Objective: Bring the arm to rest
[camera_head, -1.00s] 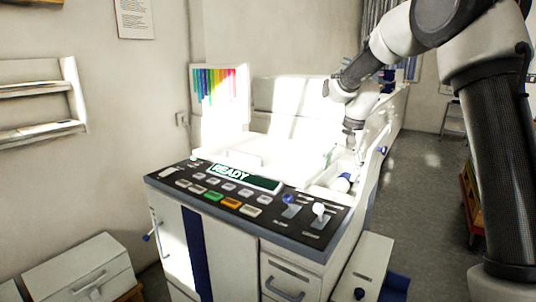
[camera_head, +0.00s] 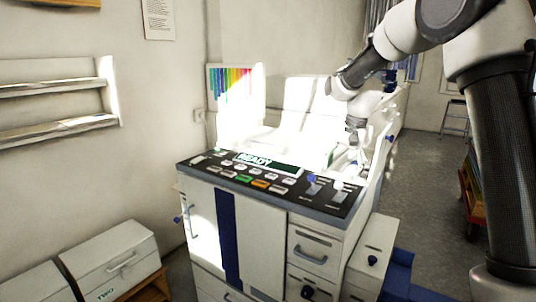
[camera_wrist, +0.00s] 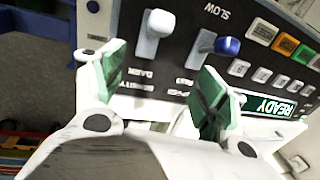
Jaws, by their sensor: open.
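My gripper (camera_wrist: 160,90) is open in the wrist view, its two green-padded fingers apart with nothing between them. Past the fingertips is the dark control panel (camera_wrist: 180,65) with a white-knobbed lever (camera_wrist: 158,24) and a blue-knobbed lever (camera_wrist: 226,46). In the head view my gripper (camera_head: 352,165) is at the right rear of the machine's control panel (camera_head: 222,180), small and washed out by bright light. The white lever (camera_head: 339,185) and blue lever (camera_head: 313,179) are close in front of it. Whether the fingers touch anything cannot be told.
The white machine (camera_head: 265,240) with a READY display (camera_head: 268,163) fills the middle. White boxes (camera_head: 110,262) stand at lower left, a shelf (camera_head: 50,107) hangs on the left wall. Open floor (camera_head: 425,190) lies to the right, with a cart (camera_head: 470,195) and stepladder (camera_head: 455,117) beyond.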

